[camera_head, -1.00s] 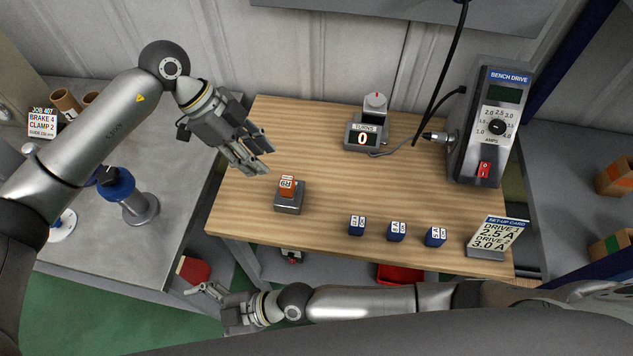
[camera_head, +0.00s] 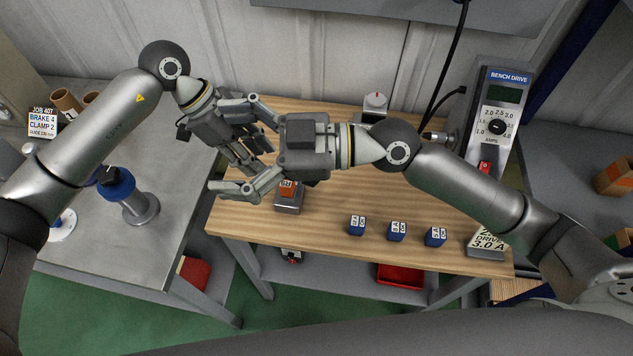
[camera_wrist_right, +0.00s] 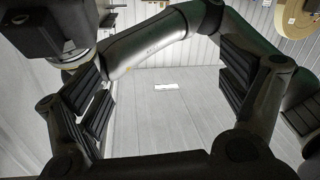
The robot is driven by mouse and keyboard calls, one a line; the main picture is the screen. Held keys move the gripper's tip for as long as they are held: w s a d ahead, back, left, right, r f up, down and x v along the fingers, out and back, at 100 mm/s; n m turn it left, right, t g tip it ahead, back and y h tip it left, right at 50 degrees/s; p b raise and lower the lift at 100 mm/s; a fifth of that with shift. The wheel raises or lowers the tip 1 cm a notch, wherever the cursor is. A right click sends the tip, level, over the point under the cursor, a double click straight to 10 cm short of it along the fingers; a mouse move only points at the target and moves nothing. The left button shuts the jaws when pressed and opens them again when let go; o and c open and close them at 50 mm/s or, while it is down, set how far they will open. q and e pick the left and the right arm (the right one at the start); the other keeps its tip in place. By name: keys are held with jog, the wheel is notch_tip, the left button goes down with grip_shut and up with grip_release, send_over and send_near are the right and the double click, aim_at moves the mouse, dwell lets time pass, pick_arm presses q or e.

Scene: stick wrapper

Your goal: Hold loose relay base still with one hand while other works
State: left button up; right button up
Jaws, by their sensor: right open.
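The relay base (camera_head: 289,206) is a small grey block on the wooden bench, with an orange relay (camera_head: 287,189) on top. My right gripper's palm and lower finger overlap the view just above it and hide part of the relay. My right gripper (camera_head: 222,147) is open, its fingers pointing left, above the bench's left part; its spread, empty fingers also show in the right wrist view (camera_wrist_right: 165,95). My left gripper (camera_head: 250,162) comes from the upper left and hangs between the right gripper's fingers in the picture. It looks open and empty; whether the two touch cannot be told.
Several blue relays (camera_head: 397,232) stand in a row along the bench (camera_head: 330,235) front. The set-up card (camera_head: 487,242) is partly hidden by my right arm. The bench drive (camera_head: 500,120) stands at the back right. The turns counter behind my right wrist is mostly hidden.

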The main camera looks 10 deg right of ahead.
jog(key=w+d+f+m+h, duration=0.1)
jog(key=w+d+f, duration=0.1)
jog(key=f, duration=0.2)
jog(key=w+d+f+m+t+h, duration=0.1)
jog(key=w+d+f, duration=0.1)
jog(key=f, duration=0.2)
jog(key=w+d+f+m+t+h, duration=0.1)
jog(key=w+d+f, duration=0.1)
jog(key=f, duration=0.2)
jog(key=shift+w+d+f, duration=0.15)
jog(key=shift+w+d, duration=0.15)
jog(key=shift+d, duration=0.1)
jog(key=m+h, duration=0.2)
send_over(295, 188)
jog(key=s+d, duration=0.1)
jog(key=d, duration=0.3)
notch_tip(295, 188, down, 8)
jog(key=f, duration=0.3)
jog(key=shift+s+d+g+h, duration=0.25)
jog(key=shift+s+g+h, duration=0.05)
jog(key=shift+s, duration=0.05)
jog(key=shift+a+f, duration=0.15)
jog(key=shift+a, duration=0.05)
jog(key=x, duration=1)
jog(key=shift+w+a+f, duration=0.1)
jog(key=c, duration=1.1)
jog(key=shift+s+f, duration=0.1)
jog(key=shift+s, duration=0.1)
jog(key=shift+c, duration=0.9)
